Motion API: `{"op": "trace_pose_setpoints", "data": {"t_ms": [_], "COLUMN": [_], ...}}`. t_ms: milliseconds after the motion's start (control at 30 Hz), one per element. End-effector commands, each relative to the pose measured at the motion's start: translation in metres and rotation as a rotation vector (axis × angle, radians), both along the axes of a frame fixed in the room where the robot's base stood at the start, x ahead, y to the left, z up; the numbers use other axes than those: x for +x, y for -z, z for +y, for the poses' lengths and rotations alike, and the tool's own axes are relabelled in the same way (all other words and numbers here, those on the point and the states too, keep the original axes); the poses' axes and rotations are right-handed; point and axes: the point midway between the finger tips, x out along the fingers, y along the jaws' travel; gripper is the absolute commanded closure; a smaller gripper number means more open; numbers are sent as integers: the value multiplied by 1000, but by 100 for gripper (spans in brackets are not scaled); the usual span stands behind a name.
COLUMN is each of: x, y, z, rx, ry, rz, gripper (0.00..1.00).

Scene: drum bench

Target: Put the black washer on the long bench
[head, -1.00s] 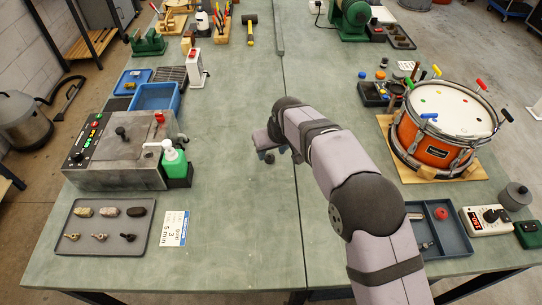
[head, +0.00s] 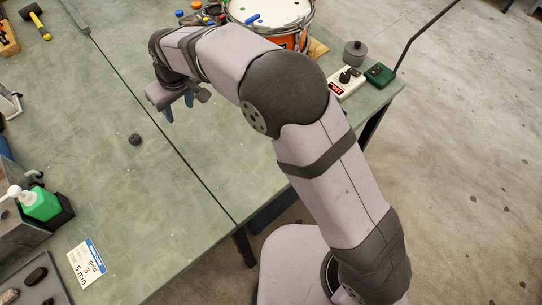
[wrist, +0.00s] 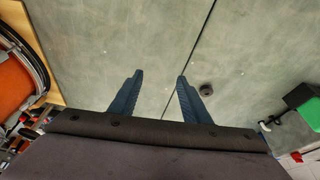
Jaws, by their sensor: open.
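The black washer (head: 135,139), a small dark round piece, lies flat on the green bench top (head: 110,190), left of the dark seam in the head view. The wrist view also shows the washer (wrist: 206,89), just right of the right fingertip. My gripper (head: 180,110) hangs above the bench, right of the washer and apart from it. Its two blue fingers are spread with nothing between them in the wrist view (wrist: 158,76). My arm hides part of the bench right of the seam.
An orange drum (head: 290,40) and a red-display meter (head: 345,84) are on the right part. The bench around the washer is clear.

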Motion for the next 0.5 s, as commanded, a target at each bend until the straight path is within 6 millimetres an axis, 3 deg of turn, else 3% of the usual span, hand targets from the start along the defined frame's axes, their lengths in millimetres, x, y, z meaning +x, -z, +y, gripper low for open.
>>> {"op": "trace_pose_setpoints", "data": {"t_ms": [33, 100, 233, 400, 500], "x": [12, 19, 13, -31, -68], "y": [-4, -6, -6, 1, 8], "z": [-40, -94, -193, -306, -355], "rx": [-14, -34, -70, -108, -123], "ry": [67, 158, 327, 541, 654], "rz": [12, 35, 83, 154, 196], "gripper": [57, 57, 57, 57, 57]}}
